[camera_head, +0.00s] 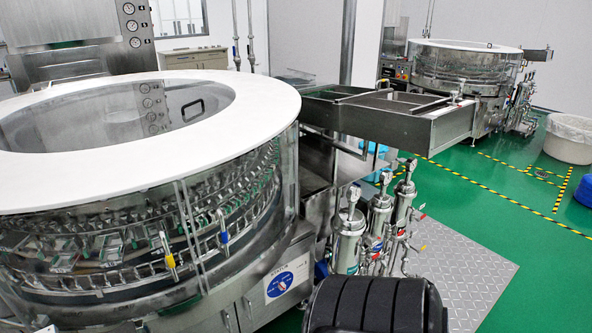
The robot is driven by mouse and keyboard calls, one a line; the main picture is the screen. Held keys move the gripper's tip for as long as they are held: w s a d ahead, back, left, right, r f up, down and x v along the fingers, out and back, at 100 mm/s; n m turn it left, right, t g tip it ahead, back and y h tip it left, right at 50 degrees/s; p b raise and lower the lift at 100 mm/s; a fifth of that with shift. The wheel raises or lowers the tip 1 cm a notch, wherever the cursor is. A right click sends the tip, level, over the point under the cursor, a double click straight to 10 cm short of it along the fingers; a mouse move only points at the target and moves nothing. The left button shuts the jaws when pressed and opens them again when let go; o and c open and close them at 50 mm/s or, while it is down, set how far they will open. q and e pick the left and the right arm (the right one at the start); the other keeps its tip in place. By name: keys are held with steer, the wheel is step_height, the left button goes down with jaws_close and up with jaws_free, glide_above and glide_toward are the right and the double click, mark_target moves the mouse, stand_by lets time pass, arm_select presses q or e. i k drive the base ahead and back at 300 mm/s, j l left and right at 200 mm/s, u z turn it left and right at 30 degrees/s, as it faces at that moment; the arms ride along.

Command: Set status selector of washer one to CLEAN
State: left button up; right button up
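Washer one is the large round machine (150,205) on the left, with a white ring top and clear side panels. A blue round selector dial (280,285) sits on a white plate low on its front right side. The dial carries small white markings and a reddish mark near its middle. The lettering is too small to read, so I cannot tell which setting it points to. A black ribbed part (375,305) at the bottom edge, right of the dial, looks like part of my own arm. No gripper fingers show, and nothing visibly touches the dial.
Metal filter cylinders with gauges (365,230) stand right of the dial. A steel conveyor trough (400,115) runs out from the washer. A second washer (460,70) stands at the back right. Grey tread plate (465,265) and green floor lie open on the right.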

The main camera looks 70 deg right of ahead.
mark_target(282, 286)
steer(key=z, duration=0.4)
steer(key=l+z, duration=0.1)
steer(key=z, duration=1.1)
steer(key=i+z, duration=0.1)
steer(key=z, duration=0.3)
